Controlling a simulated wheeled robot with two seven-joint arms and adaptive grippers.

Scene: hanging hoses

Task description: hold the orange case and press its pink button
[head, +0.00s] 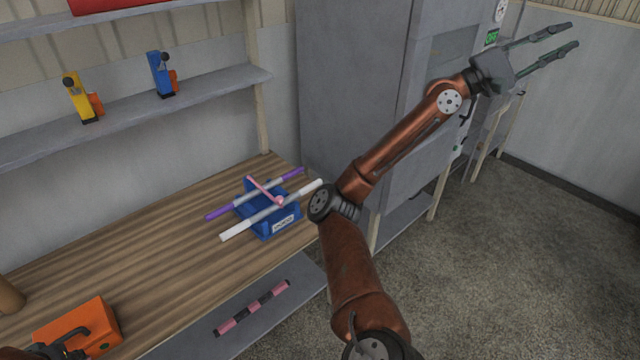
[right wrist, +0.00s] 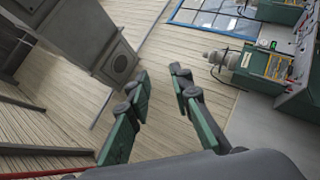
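The orange case (head: 92,312) is on the wooden bench at the lower left of the head view. Its pink button cannot be made out. My left gripper (head: 72,343) is a dark shape at the bottom edge, overlapping the near side of the case. It is partly cut off, and I cannot tell whether it touches or grips the case. My right gripper (head: 573,36) is raised at the upper right, far from the case. Its fingers stand apart with nothing between them, as the right wrist view (right wrist: 160,76) also shows.
A blue box (head: 285,222) with purple and white rods and a pink piece stands on the bench (head: 150,245). A pink-and-black rod (head: 252,308) lies on a lower grey shelf. Yellow (head: 82,97) and blue (head: 161,74) devices stand on the wall shelf. A grey cabinet (head: 350,80) stands behind.

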